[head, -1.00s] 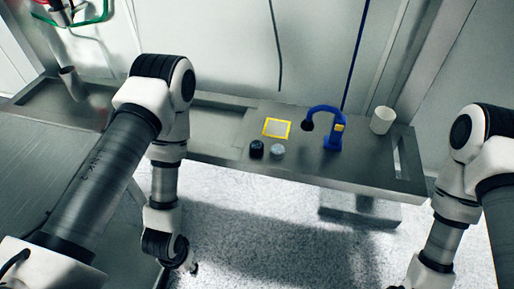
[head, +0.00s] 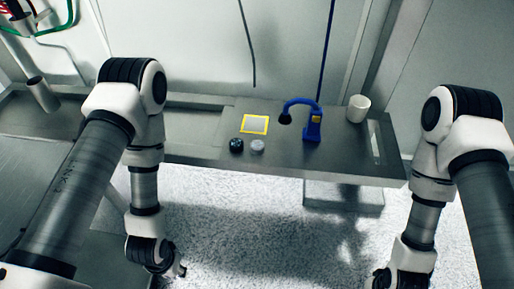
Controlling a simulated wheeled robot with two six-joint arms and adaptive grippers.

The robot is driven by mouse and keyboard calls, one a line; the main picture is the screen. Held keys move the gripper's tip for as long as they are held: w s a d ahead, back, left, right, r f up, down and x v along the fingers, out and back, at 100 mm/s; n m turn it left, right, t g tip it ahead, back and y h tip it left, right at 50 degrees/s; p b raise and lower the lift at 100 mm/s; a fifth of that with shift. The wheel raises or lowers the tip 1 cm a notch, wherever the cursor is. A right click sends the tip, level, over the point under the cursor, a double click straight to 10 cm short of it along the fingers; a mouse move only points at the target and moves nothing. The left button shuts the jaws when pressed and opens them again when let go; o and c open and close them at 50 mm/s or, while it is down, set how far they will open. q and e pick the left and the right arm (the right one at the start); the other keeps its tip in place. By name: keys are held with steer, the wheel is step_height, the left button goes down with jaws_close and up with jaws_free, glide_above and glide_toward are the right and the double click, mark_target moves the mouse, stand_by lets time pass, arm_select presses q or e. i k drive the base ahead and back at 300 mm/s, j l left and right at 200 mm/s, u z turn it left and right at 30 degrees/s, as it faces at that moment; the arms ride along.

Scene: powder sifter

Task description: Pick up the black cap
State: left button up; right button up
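The black cap (head: 236,146) is a small dark round piece on the metal table (head: 200,152), near its front edge. A similar light grey cap (head: 257,147) sits just to its right. My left gripper (head: 177,271) hangs low in front of the table, below and left of the black cap and well apart from it. Its fingers are too small to read. My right gripper (head: 378,281) is at the bottom edge, far right of the cap and partly out of the picture. Its fingers cannot be made out.
A yellow-framed square (head: 254,124) lies behind the caps. A blue curved stand (head: 312,128) stands to their right, with a white cup (head: 358,108) farther right. A grey cylinder (head: 43,94) is at the far left. The table front near the caps is clear.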

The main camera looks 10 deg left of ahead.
mark_target(236, 146)
steer(key=j+z, duration=0.35)
steer(key=i+j+z, duration=0.1)
steer(key=j+z, duration=0.45)
steer(key=z, duration=0.15)
